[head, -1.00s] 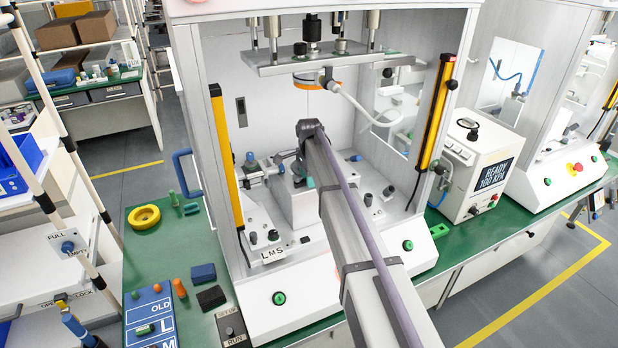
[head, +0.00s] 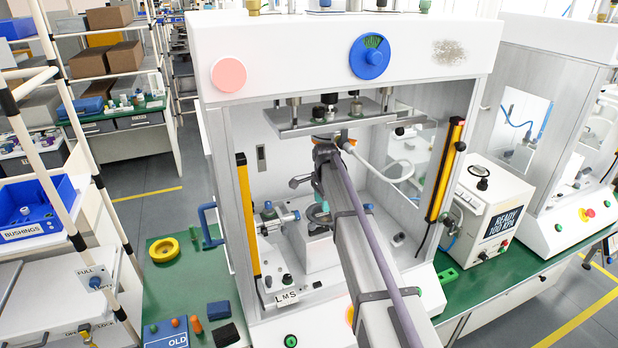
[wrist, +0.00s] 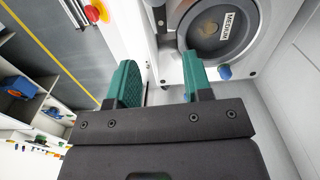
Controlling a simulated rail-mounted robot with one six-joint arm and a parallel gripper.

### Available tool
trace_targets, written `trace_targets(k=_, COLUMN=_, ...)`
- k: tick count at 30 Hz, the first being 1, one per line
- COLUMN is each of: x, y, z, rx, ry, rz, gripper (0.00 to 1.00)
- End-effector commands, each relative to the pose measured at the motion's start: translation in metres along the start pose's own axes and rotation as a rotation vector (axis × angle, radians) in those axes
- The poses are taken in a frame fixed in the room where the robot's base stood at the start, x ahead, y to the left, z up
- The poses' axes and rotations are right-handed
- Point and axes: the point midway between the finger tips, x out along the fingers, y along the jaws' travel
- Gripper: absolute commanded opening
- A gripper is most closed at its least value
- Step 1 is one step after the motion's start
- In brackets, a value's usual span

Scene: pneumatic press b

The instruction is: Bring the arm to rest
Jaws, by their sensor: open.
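My arm reaches from the lower right into the open front of the white press (head: 235,50), its wrist end just under the raised upper plate (head: 345,125). In the wrist view my gripper (wrist: 160,64) has its two green fingers wide apart with nothing between them. Beyond the fingertips, to the upper right, is a round grey part labelled MEDIUM (wrist: 197,46), apart from the fingers. In the head view my arm hides part of the press interior and its lower fixture.
Yellow light-curtain posts (head: 446,170) flank the opening. A white hose (head: 375,160) hangs inside on the right. The green bench (head: 180,285) holds a yellow ring (head: 164,249) and a blue OLD board (head: 165,334). A control box (head: 490,210) reads READY 100 KPA.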

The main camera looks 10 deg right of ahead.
Motion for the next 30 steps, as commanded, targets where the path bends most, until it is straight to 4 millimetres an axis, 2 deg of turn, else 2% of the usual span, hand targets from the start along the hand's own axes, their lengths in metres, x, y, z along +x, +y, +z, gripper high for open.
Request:
trace_targets(k=2, x=0.000, y=0.002, z=0.001, rx=-0.129, ry=0.000, rz=0.000, gripper=0.46)
trace_targets(k=4, x=0.000, y=0.033, z=0.010, rx=-0.333, ry=0.000, rz=0.000, gripper=0.46)
trace_targets(k=5, x=0.005, y=0.057, z=0.017, rx=-0.445, ry=0.000, rz=0.001, gripper=0.46)
trace_targets(k=6, x=0.022, y=0.097, z=0.030, rx=-0.609, ry=0.000, rz=0.001, gripper=0.46)
trace_targets(k=8, x=0.049, y=0.153, z=0.048, rx=-0.830, ry=0.000, rz=0.001, gripper=0.46)
trace_targets(k=9, x=0.067, y=0.188, z=0.060, rx=-0.959, ry=0.000, rz=0.001, gripper=0.46)
trace_targets(k=12, x=0.111, y=0.272, z=0.088, rx=-1.207, ry=0.001, rz=0.001, gripper=0.46)
trace_targets(k=15, x=0.149, y=0.334, z=0.107, rx=-1.308, ry=0.001, rz=0.001, gripper=0.46)
trace_targets(k=16, x=0.159, y=0.346, z=0.112, rx=-1.311, ry=0.001, rz=0.001, gripper=0.46)
trace_targets(k=17, x=0.166, y=0.355, z=0.115, rx=-1.311, ry=0.001, rz=0.001, gripper=0.46)
trace_targets(k=19, x=0.175, y=0.359, z=0.117, rx=-1.312, ry=0.001, rz=0.001, gripper=0.46)
trace_targets(k=30, x=0.170, y=0.353, z=0.116, rx=-1.311, ry=0.001, rz=0.001, gripper=0.46)
